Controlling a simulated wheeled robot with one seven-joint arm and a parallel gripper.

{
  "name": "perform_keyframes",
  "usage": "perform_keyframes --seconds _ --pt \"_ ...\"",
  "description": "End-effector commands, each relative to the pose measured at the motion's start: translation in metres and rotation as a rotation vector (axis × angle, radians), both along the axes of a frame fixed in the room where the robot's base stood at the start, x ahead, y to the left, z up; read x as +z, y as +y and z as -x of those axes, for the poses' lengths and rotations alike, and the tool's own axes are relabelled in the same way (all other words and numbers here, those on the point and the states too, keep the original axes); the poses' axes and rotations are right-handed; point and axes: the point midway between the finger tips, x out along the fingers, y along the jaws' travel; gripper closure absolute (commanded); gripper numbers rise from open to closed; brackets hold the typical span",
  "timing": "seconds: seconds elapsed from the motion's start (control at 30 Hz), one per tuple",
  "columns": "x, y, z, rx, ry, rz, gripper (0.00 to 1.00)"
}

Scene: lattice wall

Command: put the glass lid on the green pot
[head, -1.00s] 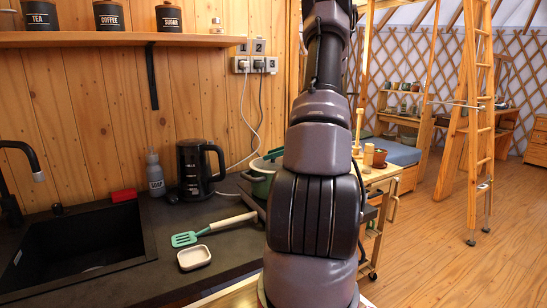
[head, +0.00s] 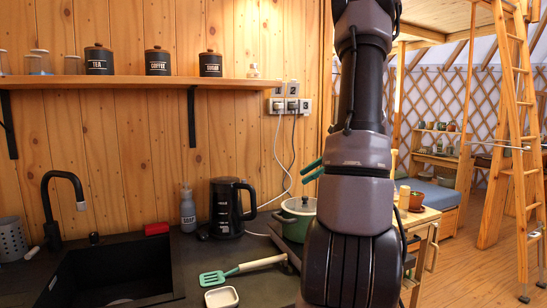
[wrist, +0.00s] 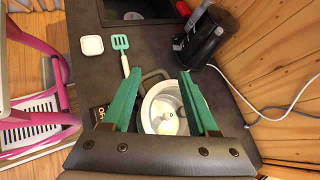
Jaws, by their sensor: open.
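No lid is clear elsewhere. My gripper (wrist: 160,88), with green fingers, is open, with nothing clearly held. It is above the pot; the fingers (head: 312,170) also show in the head view.
A black kettle (head: 229,207) stands close to the left of the pot. A turquoise spatula (head: 240,270) and a white dish (head: 221,297) lie in front. The sink (head: 110,278) is at left. Cords hang down the wall behind.

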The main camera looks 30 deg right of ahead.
Motion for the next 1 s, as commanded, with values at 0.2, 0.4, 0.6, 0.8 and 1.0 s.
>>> perform_keyframes --seconds 0.2,0.4,0.6,0.8,1.0 --pt "0.048 0.111 0.029 0.388 -0.117 0.384 0.40" --pt "0.077 0.178 0.072 0.692 -0.299 0.738 0.40" --pt "0.100 0.217 0.114 0.920 -0.532 1.068 0.40" --pt "0.114 0.232 0.137 1.023 -0.700 1.264 0.40" --pt "0.117 0.235 0.141 1.044 -0.740 1.309 0.40"
